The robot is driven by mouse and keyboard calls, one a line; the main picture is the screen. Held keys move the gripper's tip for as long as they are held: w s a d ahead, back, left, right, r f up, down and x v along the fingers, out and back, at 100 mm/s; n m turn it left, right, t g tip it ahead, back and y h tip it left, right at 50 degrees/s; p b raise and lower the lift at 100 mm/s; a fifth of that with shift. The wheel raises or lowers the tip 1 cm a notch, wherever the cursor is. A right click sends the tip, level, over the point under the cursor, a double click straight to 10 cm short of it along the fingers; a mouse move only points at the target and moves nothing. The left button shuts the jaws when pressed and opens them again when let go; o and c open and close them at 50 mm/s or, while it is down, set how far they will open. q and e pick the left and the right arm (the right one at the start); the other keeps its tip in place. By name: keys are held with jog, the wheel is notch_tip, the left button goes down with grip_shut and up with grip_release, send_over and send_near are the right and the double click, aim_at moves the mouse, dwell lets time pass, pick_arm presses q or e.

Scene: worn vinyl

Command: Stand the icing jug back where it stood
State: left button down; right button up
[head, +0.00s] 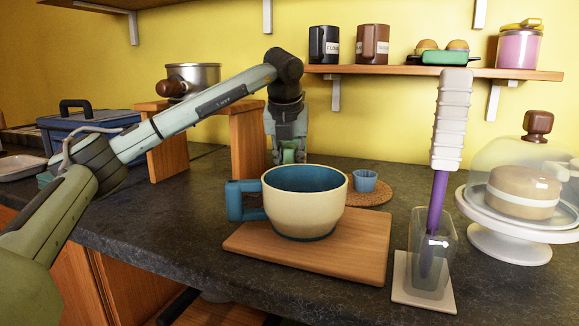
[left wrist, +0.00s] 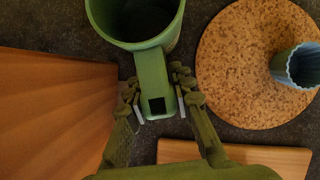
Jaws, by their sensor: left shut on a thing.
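The green icing jug shows in the left wrist view (left wrist: 150,62) at the top, its handle pointing toward my gripper. My left gripper (left wrist: 160,98) is shut on the handle, one finger on each side. In the head view the left gripper (head: 289,152) points down behind the large cream mug, and only a small green bit shows between its fingers. The rest of the jug is hidden there. I cannot tell whether the jug touches the counter. My right gripper is not in view.
The cream and blue mug (head: 305,205) stands on a wooden board (head: 350,262) in front. A round cork mat (head: 378,195) with a blue ribbed cup (head: 365,181) lies to the right. A wooden riser (head: 248,145) holding a pot stands left. A clear holder (head: 432,260) and cake stand are right.

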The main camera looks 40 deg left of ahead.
aim_at(288, 152)
pick_arm(q)
jog(key=shift+f+b, duration=0.45)
jog(key=shift+f, duration=0.15)
dwell(0.7)
jog(key=c, duration=1.2)
grip_release()
jog(key=shift+p+v, duration=1.95)
jog(key=shift+v, duration=2.05)
jog(key=v, duration=1.2)
jog(key=shift+s, duration=0.1)
jog(key=shift+f, duration=0.1)
